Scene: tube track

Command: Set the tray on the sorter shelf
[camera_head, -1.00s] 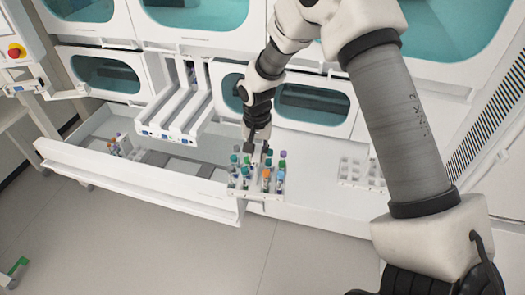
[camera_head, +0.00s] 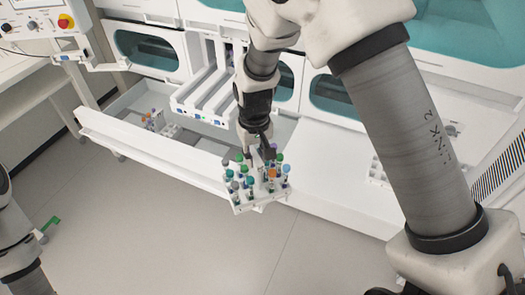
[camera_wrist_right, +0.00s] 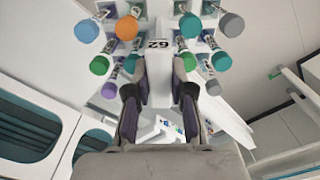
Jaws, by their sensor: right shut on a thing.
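The tray (camera_head: 262,205) is a white rack holding several upright tubes with green, teal, orange, purple and grey caps. My right gripper (camera_head: 258,152) is shut on it from its far side and holds it above the front edge of the white counter. In the right wrist view the tray (camera_wrist_right: 158,72), marked 62, sits between the two fingertips of my right gripper (camera_wrist_right: 157,98). I cannot tell for sure which surface is the sorter shelf; a flat white ledge (camera_head: 335,178) lies right of the tray. My left gripper is out of view.
An open white drawer (camera_head: 165,150) at the left holds another small rack of tubes (camera_head: 153,121). A white slotted track (camera_head: 203,92) juts out above it. An empty white rack (camera_head: 378,172) stands on the ledge, partly hidden by my right arm. Floor in front is clear.

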